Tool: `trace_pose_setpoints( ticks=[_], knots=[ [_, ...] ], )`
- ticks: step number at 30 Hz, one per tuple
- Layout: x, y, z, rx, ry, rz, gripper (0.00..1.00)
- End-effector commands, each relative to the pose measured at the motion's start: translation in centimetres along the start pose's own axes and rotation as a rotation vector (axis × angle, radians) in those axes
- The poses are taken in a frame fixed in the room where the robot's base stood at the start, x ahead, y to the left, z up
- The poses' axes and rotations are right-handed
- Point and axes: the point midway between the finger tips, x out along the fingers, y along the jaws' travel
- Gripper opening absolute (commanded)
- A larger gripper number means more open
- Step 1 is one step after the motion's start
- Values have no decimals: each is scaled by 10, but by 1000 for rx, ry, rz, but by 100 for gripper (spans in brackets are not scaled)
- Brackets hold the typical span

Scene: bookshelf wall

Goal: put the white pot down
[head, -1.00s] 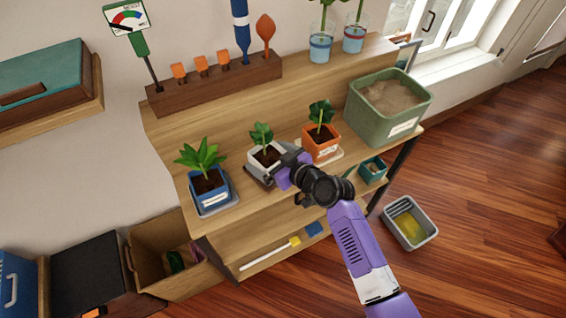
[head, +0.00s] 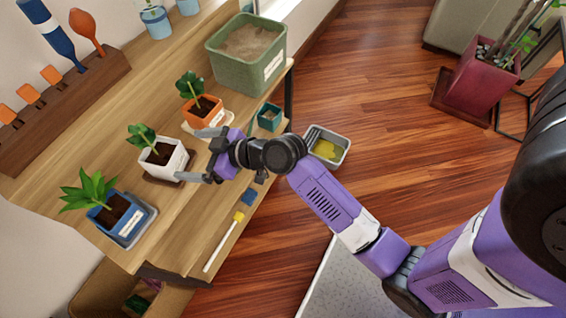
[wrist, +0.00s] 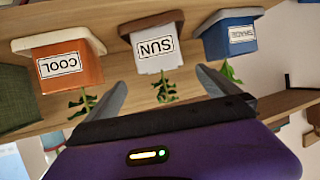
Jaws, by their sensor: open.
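The white pot (head: 169,163) holds a small green plant and stands upright on a brown saucer (head: 153,179) on the wooden bench. In the wrist view the white pot (wrist: 152,55), labelled SUN, appears upside down, beyond and between my fingers. My gripper (head: 197,156) is open and just right of the pot in the head view, its fingers spread. In the wrist view my gripper (wrist: 161,78) holds nothing, and the pot looks clear of the fingers.
An orange pot (head: 205,113) and a blue pot (head: 117,216) stand on saucers either side. A green sand-filled tub (head: 240,75) is at the bench's far end. A grey bin (head: 339,138) is on the floor.

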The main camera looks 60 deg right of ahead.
Motion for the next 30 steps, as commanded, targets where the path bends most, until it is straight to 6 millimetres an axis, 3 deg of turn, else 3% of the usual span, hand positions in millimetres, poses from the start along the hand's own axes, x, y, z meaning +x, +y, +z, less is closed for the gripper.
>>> trace_pose_setpoints(
  ticks=[4,7,12,16,22,27,30],
  knots=[
    [-8,-5,13,13,-12,20,100],
    [-28,-15,36,39,-31,63,100],
    [-84,-35,76,81,-51,167,100],
    [-134,-50,91,96,-41,233,100],
    [-212,-74,90,98,0,288,100],
    [-271,-94,69,93,53,290,100],
    [-296,-104,54,90,83,277,100]
  ],
)
